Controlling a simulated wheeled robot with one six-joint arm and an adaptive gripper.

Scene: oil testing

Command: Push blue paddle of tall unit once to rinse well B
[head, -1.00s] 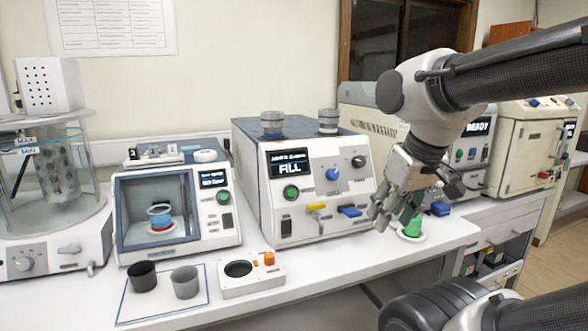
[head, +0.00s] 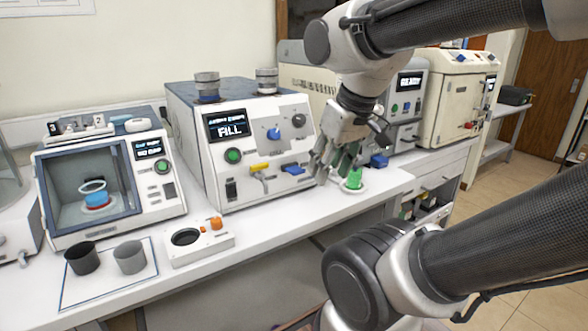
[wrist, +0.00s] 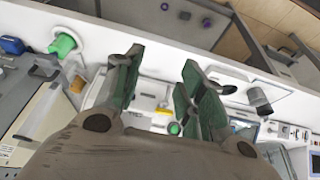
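The tall unit (head: 212,160) is a white box with a blue-grey top and a display reading FILL. Its blue paddle (head: 292,169) sticks out low on the front, right of the yellow paddle (head: 259,167). My gripper (head: 330,168) hangs just right of the blue paddle in the head view, fingers down and apart from it in the picture. The exact depth between them is unclear. In the wrist view its green-padded fingers (wrist: 160,75) are spread with nothing between them. I cannot make out the blue paddle in the wrist view.
A green cone-like object (head: 354,179) on a white base stands right beside my gripper; it also shows in the wrist view (wrist: 63,45). A chamber unit (head: 170,205), two cups (head: 129,256) and a small white holder (head: 212,245) stand to the left. Other machines (head: 455,90) stand right.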

